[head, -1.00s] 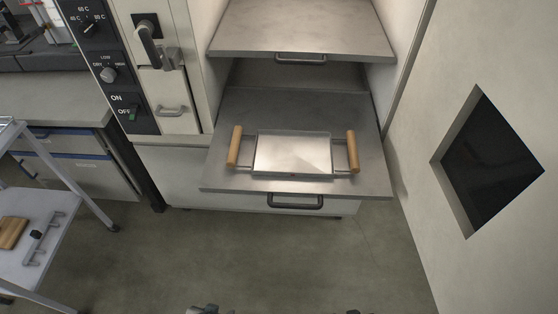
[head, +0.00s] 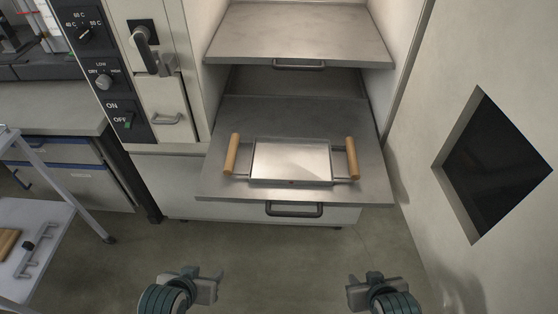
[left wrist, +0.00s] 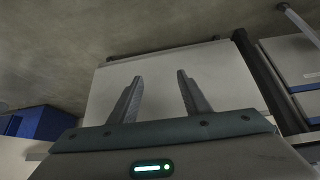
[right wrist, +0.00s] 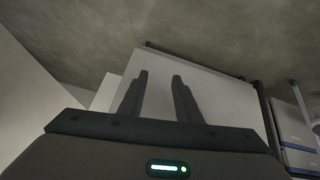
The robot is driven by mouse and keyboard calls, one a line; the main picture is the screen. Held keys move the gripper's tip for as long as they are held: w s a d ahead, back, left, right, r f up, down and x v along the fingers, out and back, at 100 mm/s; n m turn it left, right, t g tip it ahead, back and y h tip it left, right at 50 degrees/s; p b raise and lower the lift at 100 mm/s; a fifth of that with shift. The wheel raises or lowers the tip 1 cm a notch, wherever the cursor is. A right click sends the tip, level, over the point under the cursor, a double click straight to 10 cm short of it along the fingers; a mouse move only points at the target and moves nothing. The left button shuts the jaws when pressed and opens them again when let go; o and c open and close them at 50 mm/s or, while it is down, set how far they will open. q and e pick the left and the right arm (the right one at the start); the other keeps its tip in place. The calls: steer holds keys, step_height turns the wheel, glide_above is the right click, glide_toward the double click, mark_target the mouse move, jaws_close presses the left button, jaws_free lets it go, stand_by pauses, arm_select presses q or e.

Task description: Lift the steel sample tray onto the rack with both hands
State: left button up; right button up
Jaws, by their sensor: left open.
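The steel sample tray (head: 290,162) is a shallow shiny rectangle with a wooden handle on its left (head: 232,154) and another on its right (head: 352,158). It lies flat on the lower pulled-out shelf (head: 220,190) of the cabinet. An upper shelf (head: 300,30) is above and behind it. My left gripper (head: 214,286) is below the shelf's front edge in the picture, apart from the tray, open and empty. My right gripper (head: 358,284) is likewise apart from the tray. Its fingers stand apart and empty in the right wrist view (right wrist: 160,90).
A dark bar handle (head: 294,209) sticks out at the lower shelf's front. A control panel (head: 104,80) and latch are at left. A trolley (head: 40,225) stands at far left. A pale wall with a dark diamond-shaped opening (head: 492,168) is at right. The floor in front is clear.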

mark_target(232, 152)
arm_select(q)
steer(key=w+d+r+n+t, duration=0.2)
steer(key=w+r+t, duration=0.4)
steer(key=w+r, duration=1)
step_height(232, 152, up, 2)
steer(key=shift+w+d+r+t, duration=0.15)
steer(key=shift+d+t, duration=0.05)
steer(key=shift+t, duration=0.2)
arm_select(e)
steer(key=w+a+r+t, duration=0.1)
steer(key=w+r+t, duration=0.2)
steer(key=w+r, duration=0.5)
steer(key=w+a+r+t+h, duration=0.1)
steer(key=w+r+t, duration=0.2)
steer(key=w+r, duration=0.5)
step_height(232, 152, up, 2)
steer(key=shift+w+a+r+t, duration=0.15)
steer(key=shift+a+r+t, duration=0.05)
steer(key=shift+a+t, duration=0.2)
arm_select(q)
steer(key=shift+w+h, duration=0.15)
steer(key=shift+h, duration=0.15)
arm_select(e)
steer(key=shift+w+f, duration=0.1)
steer(key=shift+w, duration=0.05)
arm_select(q)
steer(key=shift+x, duration=8.6)
arm_select(e)
steer(key=shift+x, duration=8.6)
